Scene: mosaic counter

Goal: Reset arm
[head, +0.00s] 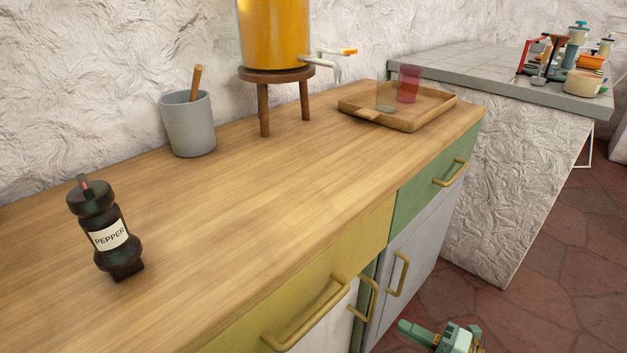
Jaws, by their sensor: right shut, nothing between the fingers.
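My right gripper (408,327) shows at the bottom edge, right of centre, as a green and dark part. It is over the floor, in front of and apart from the cabinet fronts. It is shut, with nothing seen between its fingers. The rest of the right arm is cut off by the picture edge. My left gripper and arm are not in view.
The wooden counter (255,203) holds a pepper mill (105,232), a grey cup (188,123), a yellow dispenser (273,33) on a stool, and a tray (437,113) with glasses. Brass handles (308,320) stick out. The tiled floor (545,255) is clear at the right.

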